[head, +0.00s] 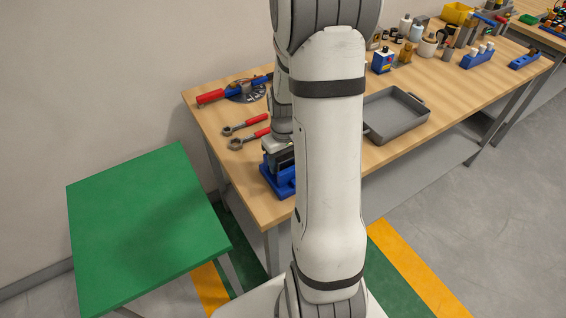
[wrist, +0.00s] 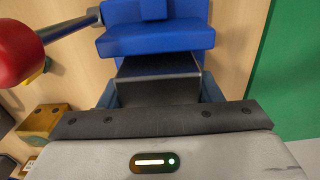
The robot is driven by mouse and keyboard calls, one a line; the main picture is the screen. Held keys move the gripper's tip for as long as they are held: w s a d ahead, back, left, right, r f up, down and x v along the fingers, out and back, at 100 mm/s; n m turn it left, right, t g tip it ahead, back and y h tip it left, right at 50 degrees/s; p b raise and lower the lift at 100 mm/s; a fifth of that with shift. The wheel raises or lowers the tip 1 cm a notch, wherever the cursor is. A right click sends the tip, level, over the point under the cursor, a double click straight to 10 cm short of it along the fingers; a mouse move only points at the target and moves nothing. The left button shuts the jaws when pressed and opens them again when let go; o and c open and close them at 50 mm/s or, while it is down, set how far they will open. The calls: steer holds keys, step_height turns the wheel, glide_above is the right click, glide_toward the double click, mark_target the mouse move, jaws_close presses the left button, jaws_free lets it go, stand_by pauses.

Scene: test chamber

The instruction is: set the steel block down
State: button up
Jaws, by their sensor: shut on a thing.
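My gripper (head: 281,146) is mostly hidden behind my white arm in the head view, low over the left part of the workbench. In the wrist view my gripper (wrist: 158,92) is shut on a grey steel block (wrist: 158,66), which sits between its fingers. A blue vise (head: 279,180) stands near the bench's front edge, under and beside my gripper. Blue vise parts (wrist: 155,38) also show just beyond the block in the wrist view. The block's underside is hidden, so I cannot tell whether it touches anything.
The wooden workbench (head: 440,105) carries a grey tray (head: 395,116), red-handled wrenches (head: 246,124) and several bottles and tools at the back right. A bare green table (head: 145,220) stands at left. A red-ended bar (wrist: 15,52) reaches beside the vise in the wrist view.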

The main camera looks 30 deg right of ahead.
steer(key=shift+r+p, duration=2.1)
steer(key=shift+r, duration=1.25)
steer(key=shift+w, duration=0.15)
